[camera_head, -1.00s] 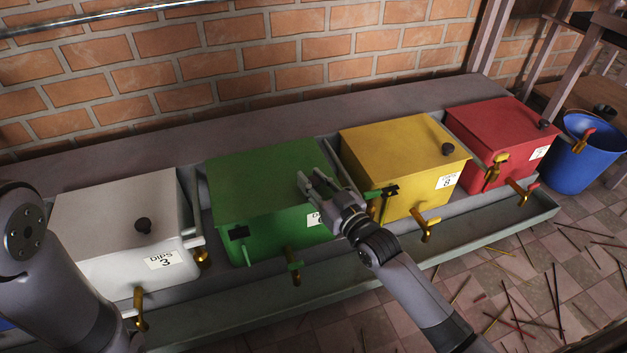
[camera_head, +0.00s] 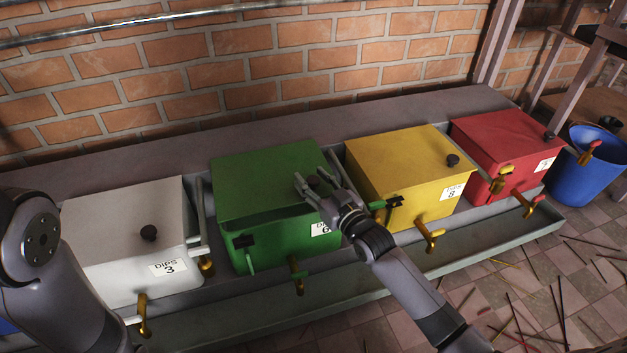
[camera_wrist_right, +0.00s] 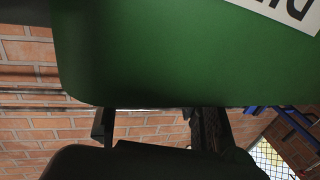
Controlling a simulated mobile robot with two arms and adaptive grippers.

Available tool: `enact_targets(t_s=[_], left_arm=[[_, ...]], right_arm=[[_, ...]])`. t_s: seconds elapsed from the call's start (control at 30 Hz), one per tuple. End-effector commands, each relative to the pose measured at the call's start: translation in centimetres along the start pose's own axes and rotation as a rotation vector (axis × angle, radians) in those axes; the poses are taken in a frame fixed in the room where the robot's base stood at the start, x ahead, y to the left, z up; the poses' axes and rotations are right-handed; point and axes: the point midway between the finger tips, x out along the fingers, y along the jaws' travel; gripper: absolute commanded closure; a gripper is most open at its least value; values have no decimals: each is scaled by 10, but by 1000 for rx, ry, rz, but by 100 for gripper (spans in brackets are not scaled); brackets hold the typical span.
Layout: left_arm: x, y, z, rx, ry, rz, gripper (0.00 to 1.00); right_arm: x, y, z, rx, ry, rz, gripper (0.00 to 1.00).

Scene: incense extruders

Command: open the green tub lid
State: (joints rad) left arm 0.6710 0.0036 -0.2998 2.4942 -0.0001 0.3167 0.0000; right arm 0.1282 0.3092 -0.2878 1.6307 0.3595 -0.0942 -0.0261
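The green tub (camera_head: 278,237) stands between the white and yellow tubs, with its flat green lid (camera_head: 262,180) down. A small dark knob (camera_head: 315,182) near the lid's front right corner is partly hidden by my right gripper (camera_head: 314,181). The gripper's fingers are apart and lie on either side of the knob; I cannot tell whether they touch it. In the right wrist view the green tub's front wall (camera_wrist_right: 180,55) and its label (camera_wrist_right: 290,10) fill the upper part. The two fingers show apart below. My left arm is at the left, its gripper out of sight.
The white tub (camera_head: 100,230) is left of the green one. The yellow tub (camera_head: 395,160) and red tub (camera_head: 490,140) are to the right. Brass-coloured taps stick out in front over a trough (camera_head: 350,290). A brick wall (camera_head: 250,65) stands behind. A blue bucket (camera_head: 580,170) is far right.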

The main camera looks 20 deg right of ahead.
Motion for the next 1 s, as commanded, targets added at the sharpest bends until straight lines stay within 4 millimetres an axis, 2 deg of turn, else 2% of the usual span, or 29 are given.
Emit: enact_targets(t_s=[0.37,0.73,1.0], left_arm=[[1,0,-4,0,9,-2,60],[1,0,-2,0,4,-1,60],[1,0,-2,0,4,0,60]], right_arm=[[-5,0,1,0,-1,0,53],[-62,0,1,-1,-2,0,53],[-76,0,0,0,0,0,53]])
